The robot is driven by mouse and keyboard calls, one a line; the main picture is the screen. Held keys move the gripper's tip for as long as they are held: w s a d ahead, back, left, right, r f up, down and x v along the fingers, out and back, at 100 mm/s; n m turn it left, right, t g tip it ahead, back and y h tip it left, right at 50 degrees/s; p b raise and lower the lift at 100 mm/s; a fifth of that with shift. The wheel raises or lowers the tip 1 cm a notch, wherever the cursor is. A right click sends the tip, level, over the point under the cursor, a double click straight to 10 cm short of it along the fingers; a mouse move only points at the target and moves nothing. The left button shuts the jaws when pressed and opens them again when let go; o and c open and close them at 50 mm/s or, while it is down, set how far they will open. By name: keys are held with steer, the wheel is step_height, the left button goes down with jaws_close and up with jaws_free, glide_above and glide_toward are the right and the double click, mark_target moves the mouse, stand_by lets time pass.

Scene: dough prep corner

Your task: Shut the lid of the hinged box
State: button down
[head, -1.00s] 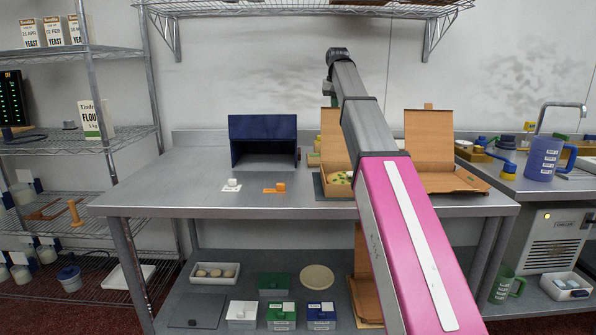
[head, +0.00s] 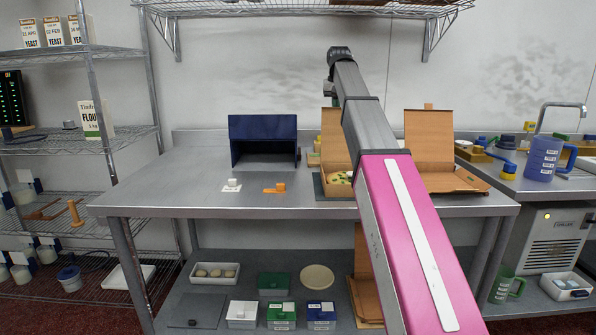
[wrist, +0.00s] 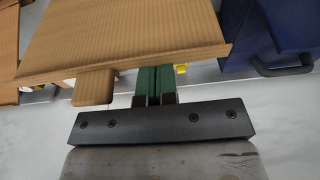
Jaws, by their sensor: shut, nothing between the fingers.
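A cardboard box (head: 336,187) with round pale pieces in it stands on the steel table, largely behind my arm in the head view. Its hinged lid (head: 328,128) stands up, open. In the wrist view a cardboard lid (wrist: 130,35) with a small tab (wrist: 93,87) fills the upper left; I take it for the same lid. My gripper (wrist: 157,85) is shut and empty, its green fingers at the lid's edge, right of the tab. The fingertips are partly hidden by the lid; I cannot tell whether they touch it.
A second open cardboard box (head: 452,183) stands to the right, its lid (head: 429,135) upright. A dark blue box (head: 263,128) stands to the left; blue with a handle (wrist: 285,70) shows in the wrist view. A wire shelf (head: 300,8) hangs above.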

steer(key=shift+s, duration=0.5)
steer(key=r, duration=0.3)
steer(key=shift+w, duration=0.25)
stand_by(0.5)
steer(key=shift+s, duration=0.15)
steer(key=shift+s, duration=1.85)
steer(key=shift+s, duration=2)
